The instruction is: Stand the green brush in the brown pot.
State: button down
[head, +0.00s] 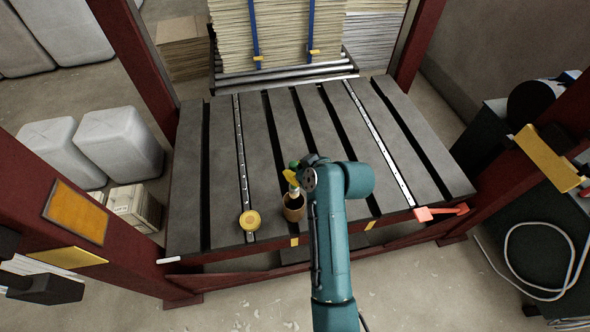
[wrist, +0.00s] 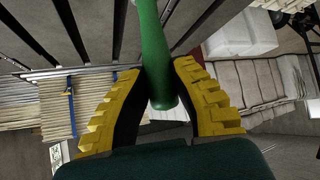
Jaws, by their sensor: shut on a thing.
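The brown pot (head: 293,212) stands upright near the front edge of the grey slatted table. My gripper (head: 291,177), with yellow fingers, is just above the pot. It is shut on the green brush, whose handle (wrist: 152,45) runs between the fingers in the wrist view. In the head view the green handle end (head: 294,164) shows above the fingers, and a pale lower part (head: 293,191) points down at the pot's mouth. I cannot tell how far inside the pot the lower end is. The wrist view does not show the pot.
A yellow round object (head: 250,220) sits left of the pot on the slatted table (head: 220,200). A red-orange handle (head: 440,212) is at the front right edge. Strapped stacked sheets (head: 280,35) stand behind. Dark red posts flank the table. The slats behind the pot are clear.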

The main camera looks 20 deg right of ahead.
aim_at(297, 190)
jog(key=shift+f+b, duration=1.35)
jog(key=shift+f, duration=0.2)
jog(key=shift+f+b, duration=1.5)
jog(key=shift+f, duration=2)
jog(key=c, duration=0.9)
grip_release()
jog(key=shift+r, duration=0.1)
jog(key=v, duration=1.2)
